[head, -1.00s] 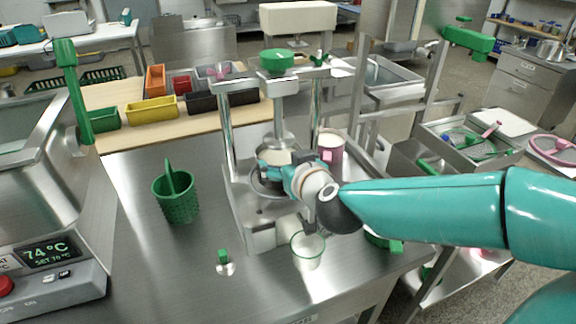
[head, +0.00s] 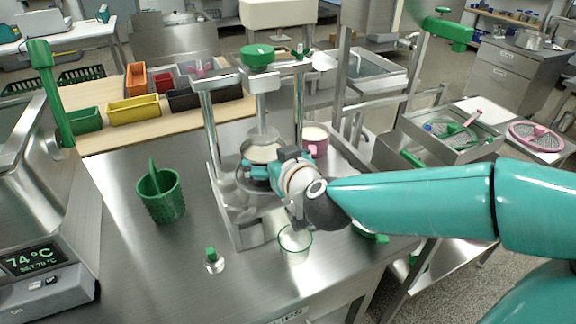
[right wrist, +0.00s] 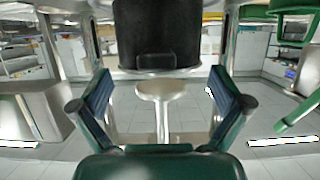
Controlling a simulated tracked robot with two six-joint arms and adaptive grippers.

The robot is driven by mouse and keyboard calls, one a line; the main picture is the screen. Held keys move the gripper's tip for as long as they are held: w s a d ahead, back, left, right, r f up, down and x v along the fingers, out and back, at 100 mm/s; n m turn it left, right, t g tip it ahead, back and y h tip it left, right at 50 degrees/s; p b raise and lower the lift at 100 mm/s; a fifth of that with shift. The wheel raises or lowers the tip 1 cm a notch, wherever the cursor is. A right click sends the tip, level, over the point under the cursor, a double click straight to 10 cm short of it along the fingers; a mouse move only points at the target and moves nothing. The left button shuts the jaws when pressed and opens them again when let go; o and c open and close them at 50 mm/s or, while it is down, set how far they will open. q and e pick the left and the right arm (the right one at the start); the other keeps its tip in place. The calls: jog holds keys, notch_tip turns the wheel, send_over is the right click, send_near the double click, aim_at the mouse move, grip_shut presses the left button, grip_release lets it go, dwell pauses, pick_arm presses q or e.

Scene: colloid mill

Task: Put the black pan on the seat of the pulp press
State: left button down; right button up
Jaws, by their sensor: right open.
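The pulp press (head: 203,128) is a steel frame with posts, a green top knob (head: 257,55) and a pale round plate (head: 262,152) on a central rod. The black pan (right wrist: 157,32) stands between the posts, under the pale plate (right wrist: 161,90), in the right wrist view, which looks upside down. In the head view only part of its dark rim (head: 248,182) shows; the gripper hides the rest and the seat under it. My right gripper (head: 265,172) is open at the press front. Its fingers (right wrist: 158,92) are spread, with the pan beyond them, apart from it. My left gripper is out of view.
A green perforated basket (head: 162,197) stands left of the press. A small green-capped bottle (head: 213,262) and a clear cup (head: 295,243) stand in front. A pink mug (head: 316,142) is close behind on the right. The steel table (head: 120,250) is clear at front left.

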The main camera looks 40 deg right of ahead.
jog(key=p+v, duration=0.1)
jog(key=v, duration=1)
dwell(0.3)
